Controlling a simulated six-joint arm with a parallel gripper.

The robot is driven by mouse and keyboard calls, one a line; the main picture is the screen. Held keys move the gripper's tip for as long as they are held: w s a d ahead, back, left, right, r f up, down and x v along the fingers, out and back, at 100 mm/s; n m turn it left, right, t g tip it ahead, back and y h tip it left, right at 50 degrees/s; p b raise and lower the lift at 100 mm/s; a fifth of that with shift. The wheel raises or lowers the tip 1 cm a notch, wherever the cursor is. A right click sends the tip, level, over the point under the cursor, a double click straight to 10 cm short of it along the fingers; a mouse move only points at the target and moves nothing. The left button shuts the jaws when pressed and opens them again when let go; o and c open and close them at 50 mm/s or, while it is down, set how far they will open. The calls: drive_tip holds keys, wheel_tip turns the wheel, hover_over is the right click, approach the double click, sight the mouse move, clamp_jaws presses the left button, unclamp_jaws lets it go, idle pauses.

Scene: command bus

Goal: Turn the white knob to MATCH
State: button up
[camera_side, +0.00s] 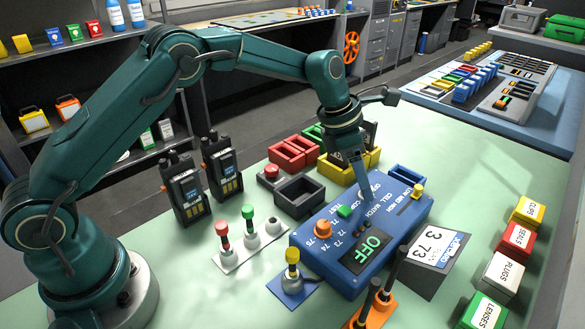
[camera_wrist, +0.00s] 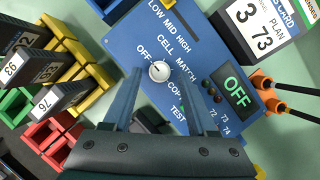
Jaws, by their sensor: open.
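The blue control box (camera_side: 325,270) stands on the pale green bench; its display (camera_side: 367,250) reads OFF in green. In the wrist view, the white knob (camera_wrist: 159,71) sits on the blue panel (camera_wrist: 205,60) with OFF, CELL, MATCH, COPY and TEST printed around it. A small dark mark shows on the knob; its exact heading is too small to tell. My gripper (camera_wrist: 160,77) is open, with one finger on each side of the knob, apart from it in this view. In the side view my gripper (camera_side: 366,198) reaches down over the box and hides the knob.
A tilted card (camera_side: 433,255) showing 3 and 73 stands beside the box. An orange knob (camera_side: 323,230), a green button (camera_side: 344,212) and a yellow knob (camera_side: 417,191) are on the box. Coloured bins (camera_side: 293,152) and radios (camera_side: 184,190) stand nearby.

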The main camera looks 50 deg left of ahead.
drive_tip(key=shift+w+d+f, duration=0.1)
drive_tip(key=shift+f, duration=0.25)
clamp_jaws()
drive_tip(key=m, duration=0.2)
drive_tip(key=m+g, duration=0.1)
drive_tip(key=m, duration=0.1)
drive_tip(key=shift+w+m+g+h, duration=0.2)
drive_tip(key=shift+m+g+h, duration=0.1)
drive_tip(key=shift+m+h, duration=0.1)
